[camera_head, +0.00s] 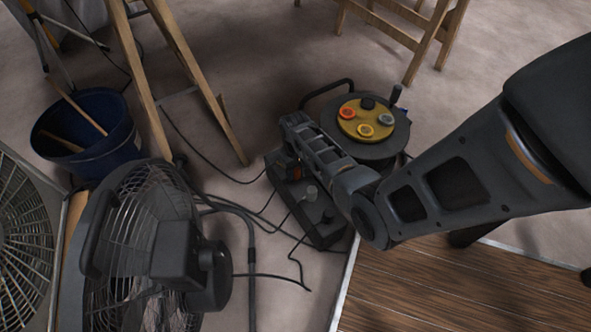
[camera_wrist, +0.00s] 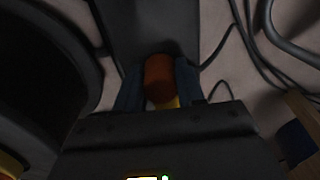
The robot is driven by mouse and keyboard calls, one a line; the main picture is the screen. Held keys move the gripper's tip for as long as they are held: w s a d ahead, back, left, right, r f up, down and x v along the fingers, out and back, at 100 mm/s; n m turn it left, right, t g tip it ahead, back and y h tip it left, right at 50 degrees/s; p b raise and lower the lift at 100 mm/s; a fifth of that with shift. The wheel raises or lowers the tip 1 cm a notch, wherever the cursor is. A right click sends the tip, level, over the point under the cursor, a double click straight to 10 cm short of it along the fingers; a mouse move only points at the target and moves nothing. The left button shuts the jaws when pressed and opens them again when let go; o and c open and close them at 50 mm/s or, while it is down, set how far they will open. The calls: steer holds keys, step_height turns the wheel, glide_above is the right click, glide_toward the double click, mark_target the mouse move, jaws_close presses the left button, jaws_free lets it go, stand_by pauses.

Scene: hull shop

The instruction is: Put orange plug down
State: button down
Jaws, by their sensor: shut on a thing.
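The orange plug (camera_wrist: 158,77) is held between the two fingertips of my gripper (camera_wrist: 157,92) in the wrist view. A bit of yellow shows just below it there. In the head view my gripper (camera_head: 290,160) points down over the far end of a long dark block (camera_head: 322,226), and a small orange patch of the plug (camera_head: 296,171) shows beside the fingers. The dark block also lies behind the plug in the wrist view (camera_wrist: 150,25). I cannot tell whether the plug touches the block.
A cable reel (camera_head: 384,150) with a yellow socket face (camera_head: 349,126) stands just right of my gripper. A grey plug-like piece (camera_head: 311,191) sits on the block. A fan (camera_head: 130,225), a blue bucket (camera_head: 110,143), wooden trestle legs (camera_head: 205,90) and loose cables crowd the left.

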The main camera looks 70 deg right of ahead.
steer(key=shift+f, duration=0.15)
steer(key=c, duration=0.7)
jaws_free()
step_height(320, 180, up, 13)
steer(key=p, duration=0.7)
steer(key=s+a+r+n+t+h, duration=0.1)
steer(key=s+a+n+t, duration=0.2)
steer(key=a, duration=0.7)
steer(key=s+a+r+t+h, duration=0.1)
steer(key=s+a+t+h, duration=0.2)
steer(key=a, duration=0.6)
steer(key=s+a+r+n+t+y, duration=0.1)
steer(key=s+a+r+t, duration=0.2)
steer(key=r, duration=0.7)
steer(key=s+a+r+n+t+y, duration=0.1)
steer(key=s+a+r+n+t, duration=0.1)
steer(key=r, duration=0.8)
steer(key=s+a+r+n+t+y, duration=0.1)
steer(key=s+a+r+t, duration=0.3)
steer(key=s+r, duration=0.4)
steer(key=shift+a+r+y+b, duration=0.2)
steer(key=shift+a+r, duration=0.25)
steer(key=shift+r, duration=0.3)
steer(key=shift+a+r+y+b, duration=0.1)
steer(key=shift+a+r+y, duration=0.25)
steer(key=shift+r, duration=0.4)
